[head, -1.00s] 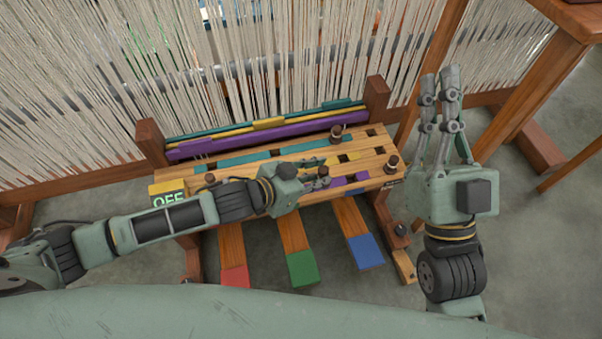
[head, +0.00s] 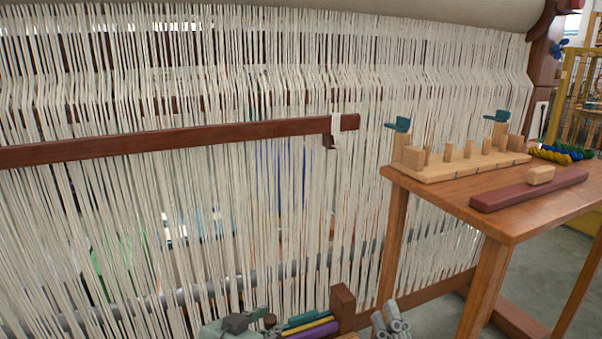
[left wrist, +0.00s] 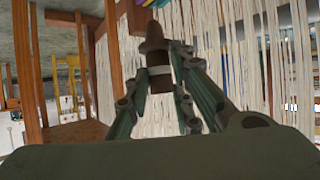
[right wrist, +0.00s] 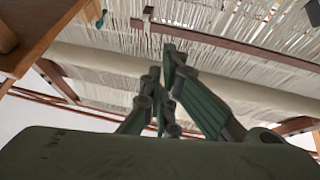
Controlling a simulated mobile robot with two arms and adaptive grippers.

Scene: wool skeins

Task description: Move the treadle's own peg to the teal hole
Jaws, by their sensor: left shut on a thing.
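A brown wooden peg with a pale band (left wrist: 158,72) stands between the fingers of my left gripper (left wrist: 160,58) in the left wrist view. The gripper is shut on it. In the head view the left gripper (head: 240,323) shows at the bottom edge, with a small brown knob, probably this peg, beside it. My right gripper (right wrist: 163,68) is empty, its fingertips nearly together; in the head view it shows at the bottom (head: 390,325). The peg board's teal, yellow and purple bars (head: 310,323) just show. The teal hole and treadles are out of the head view.
Pale warp threads (head: 200,200) fill the background, with a dark wooden bar (head: 170,140) across them. A wooden table (head: 505,215) at the right bears a pegged rack (head: 465,168), a dark red bar (head: 530,190) and yarn skeins (head: 560,153).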

